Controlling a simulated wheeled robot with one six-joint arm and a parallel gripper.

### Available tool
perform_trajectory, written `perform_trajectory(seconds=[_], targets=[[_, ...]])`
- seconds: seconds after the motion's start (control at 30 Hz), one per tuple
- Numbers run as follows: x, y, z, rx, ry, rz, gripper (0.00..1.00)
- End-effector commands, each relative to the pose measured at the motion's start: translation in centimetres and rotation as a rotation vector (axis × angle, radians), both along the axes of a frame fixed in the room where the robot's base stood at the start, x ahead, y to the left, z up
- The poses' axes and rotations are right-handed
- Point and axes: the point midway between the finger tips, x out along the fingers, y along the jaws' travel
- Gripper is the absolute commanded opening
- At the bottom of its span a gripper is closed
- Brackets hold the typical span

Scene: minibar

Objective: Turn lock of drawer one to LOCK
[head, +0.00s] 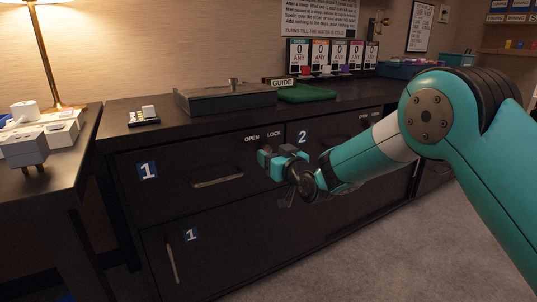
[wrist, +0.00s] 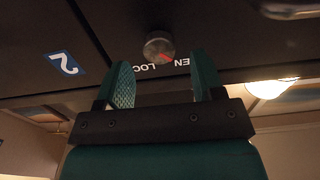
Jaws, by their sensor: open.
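The lock knob (wrist: 159,46) of drawer one is a round grey dial with a red mark in the wrist view. The picture is upside down there, and the mark points to the lower right, toward the OPEN lettering (wrist: 182,63). The LOCK lettering is to the left, partly hidden. My gripper (wrist: 162,66) is open, with its fingers on either side of the knob and apparently a little short of it; contact cannot be told. In the head view my gripper (head: 270,161) is at the right end of drawer one (head: 180,178), just below the OPEN LOCK labels, and covers most of the knob.
Drawer two's number plate (head: 303,137) is just right of my gripper. A bar handle (head: 217,181) is on drawer one. A dark box (head: 225,98) and a green tray (head: 305,93) sit on the counter. The floor in front is clear.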

Motion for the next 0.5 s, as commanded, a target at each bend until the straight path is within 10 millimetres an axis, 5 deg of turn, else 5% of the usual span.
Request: perform_trajectory(seconds=[0.5], targets=[[2.2,1.5,0.0,0.001,0.001,0.001,0.62]])
